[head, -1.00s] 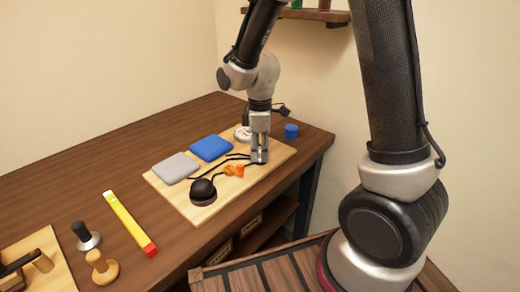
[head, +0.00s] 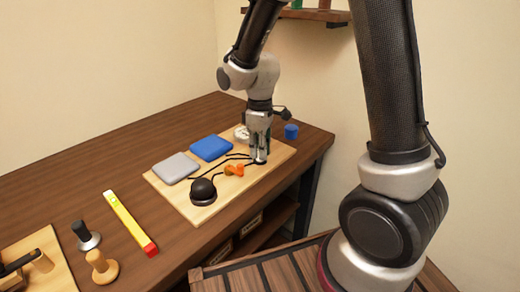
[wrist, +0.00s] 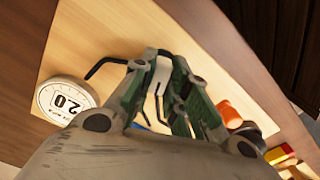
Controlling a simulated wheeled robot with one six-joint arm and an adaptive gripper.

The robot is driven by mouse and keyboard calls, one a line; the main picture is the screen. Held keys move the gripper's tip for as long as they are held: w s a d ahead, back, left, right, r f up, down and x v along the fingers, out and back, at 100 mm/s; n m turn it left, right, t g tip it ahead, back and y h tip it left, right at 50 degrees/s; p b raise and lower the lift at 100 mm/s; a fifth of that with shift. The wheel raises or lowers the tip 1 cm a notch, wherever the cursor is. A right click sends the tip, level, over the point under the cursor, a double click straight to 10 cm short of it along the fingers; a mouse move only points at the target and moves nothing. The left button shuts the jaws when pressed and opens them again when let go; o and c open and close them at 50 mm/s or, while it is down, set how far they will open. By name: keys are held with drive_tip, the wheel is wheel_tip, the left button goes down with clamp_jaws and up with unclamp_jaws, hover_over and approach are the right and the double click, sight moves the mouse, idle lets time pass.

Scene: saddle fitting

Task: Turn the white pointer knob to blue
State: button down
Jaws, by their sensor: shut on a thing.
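My gripper (head: 260,158) points down at the right part of the light wooden board (head: 215,205). In the wrist view, my gripper (wrist: 163,98) is shut on a white piece, the white pointer knob (wrist: 162,72), whose pale top shows between the fingers. In the head view the fingers hide the knob. A small patch of blue shows below the fingers in the wrist view; I cannot tell whether it is a mark for the knob. Which way the pointer faces is not clear.
A round white dial reading 2.0 (wrist: 65,100) is close by. Black bent rods (wrist: 105,66), an orange piece (head: 234,170), a black dome (head: 203,190), a blue pad (head: 211,149) and a grey pad (head: 175,167) share the board. A blue cylinder (head: 291,131) stands behind right.

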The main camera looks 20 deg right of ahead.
drive_tip(key=m, duration=1.2)
drive_tip(key=shift+m, duration=0.3)
idle(0.4)
drive_tip(key=c, duration=1.4)
unclamp_jaws()
wheel_tip(320, 180, up, 12)
